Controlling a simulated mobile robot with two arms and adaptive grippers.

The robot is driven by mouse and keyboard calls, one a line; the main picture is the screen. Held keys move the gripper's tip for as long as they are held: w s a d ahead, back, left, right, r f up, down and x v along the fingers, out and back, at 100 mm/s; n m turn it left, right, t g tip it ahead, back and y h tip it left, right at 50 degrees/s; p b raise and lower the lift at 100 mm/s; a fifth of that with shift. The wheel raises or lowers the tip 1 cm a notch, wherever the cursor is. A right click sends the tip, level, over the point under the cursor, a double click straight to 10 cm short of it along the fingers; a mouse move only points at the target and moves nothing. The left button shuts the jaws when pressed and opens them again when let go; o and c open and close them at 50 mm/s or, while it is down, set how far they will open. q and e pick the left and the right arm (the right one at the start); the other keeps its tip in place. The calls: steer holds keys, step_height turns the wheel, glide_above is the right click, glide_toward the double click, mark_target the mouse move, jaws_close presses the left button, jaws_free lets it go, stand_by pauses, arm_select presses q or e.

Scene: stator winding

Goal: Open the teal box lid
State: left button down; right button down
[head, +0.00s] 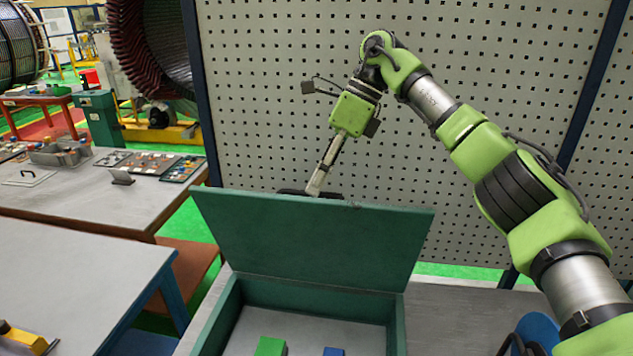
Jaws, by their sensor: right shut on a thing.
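The teal box (398,325) stands on a grey table at the bottom middle of the head view. Its lid (310,240) is raised steeply, with its broad inner face towards me, so the box is open. My right gripper (316,187) reaches down from above to the lid's top edge and is shut on the lid. A dark part (290,192), perhaps a handle, shows just behind that edge; the exact contact is partly hidden. My left gripper is not in view.
Inside the box lie a green block (270,346) and a blue block (333,351). A perforated panel (450,100) stands close behind the box and my right arm. A grey table (70,280) is on the left, with a workbench (60,200) holding trays of parts beyond it.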

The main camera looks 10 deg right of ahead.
steer(key=shift+w+d+f+g, duration=0.15)
steer(key=shift+w+d+f, duration=0.1)
steer(key=shift+f, duration=0.2)
steer(key=shift+w+d+f+g, duration=0.15)
steer(key=shift+w+f, duration=0.05)
steer(key=shift+f, duration=0.2)
steer(key=shift+w, duration=0.1)
steer(key=c, duration=2.1)
jaws_free()
steer(key=shift+w+f, duration=0.1)
steer(key=shift+w, duration=0.3)
